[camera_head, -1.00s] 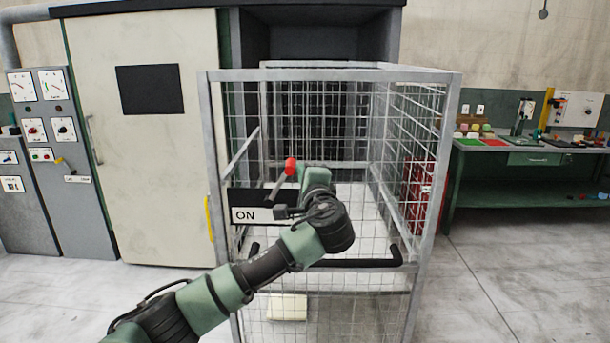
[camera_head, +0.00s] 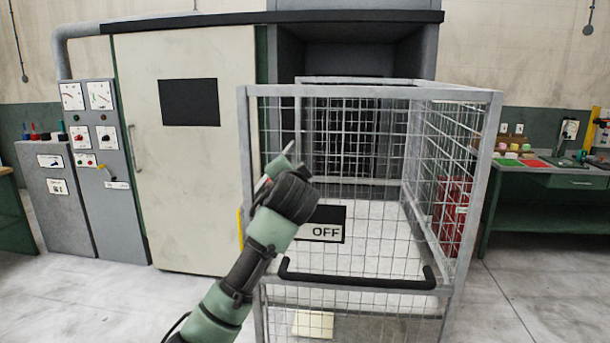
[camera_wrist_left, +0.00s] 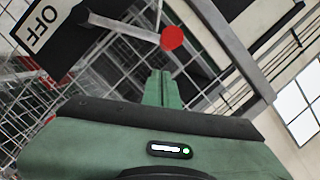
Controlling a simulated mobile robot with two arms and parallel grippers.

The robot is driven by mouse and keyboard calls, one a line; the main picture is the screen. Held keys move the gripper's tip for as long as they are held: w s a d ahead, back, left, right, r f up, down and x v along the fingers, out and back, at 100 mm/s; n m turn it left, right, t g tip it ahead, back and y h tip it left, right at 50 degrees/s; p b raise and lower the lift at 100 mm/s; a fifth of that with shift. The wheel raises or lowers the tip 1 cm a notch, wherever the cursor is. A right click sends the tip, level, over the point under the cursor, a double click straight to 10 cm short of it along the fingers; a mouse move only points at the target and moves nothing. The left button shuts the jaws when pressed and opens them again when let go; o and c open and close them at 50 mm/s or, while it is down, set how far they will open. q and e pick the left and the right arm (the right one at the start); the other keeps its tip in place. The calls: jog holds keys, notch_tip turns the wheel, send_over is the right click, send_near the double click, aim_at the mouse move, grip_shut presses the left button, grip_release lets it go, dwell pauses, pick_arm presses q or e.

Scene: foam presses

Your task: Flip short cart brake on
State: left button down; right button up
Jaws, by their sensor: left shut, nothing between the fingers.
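The short cart (camera_head: 497,150) is a grey wire-mesh cage in front of me. Its brake plate (camera_head: 328,213) is black, and its white OFF label (camera_head: 326,232) is uncovered; my left arm covers the plate's left part. The OFF label (camera_wrist_left: 43,25) also shows, turned, in the left wrist view. There, the brake lever (camera_wrist_left: 125,29) is a grey rod ending in a red knob (camera_wrist_left: 173,38), away from the OFF label. My left gripper (camera_head: 285,158) is shut and empty; its fingertips (camera_wrist_left: 160,76) show just below the knob. I cannot tell whether they touch.
A black handle bar (camera_head: 356,279) crosses the cart's front. A pale cabinet door (camera_head: 185,190) and a grey control panel (camera_head: 100,160) stand at left. A green workbench (camera_head: 540,182) stands at right. Open floor lies on both sides.

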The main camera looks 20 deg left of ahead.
pick_arm(q)
jog(key=a, duration=0.1)
jog(key=a+n, duration=0.2)
jog(key=shift+s+f+h, duration=0.4)
jog(key=shift+f, duration=0.1)
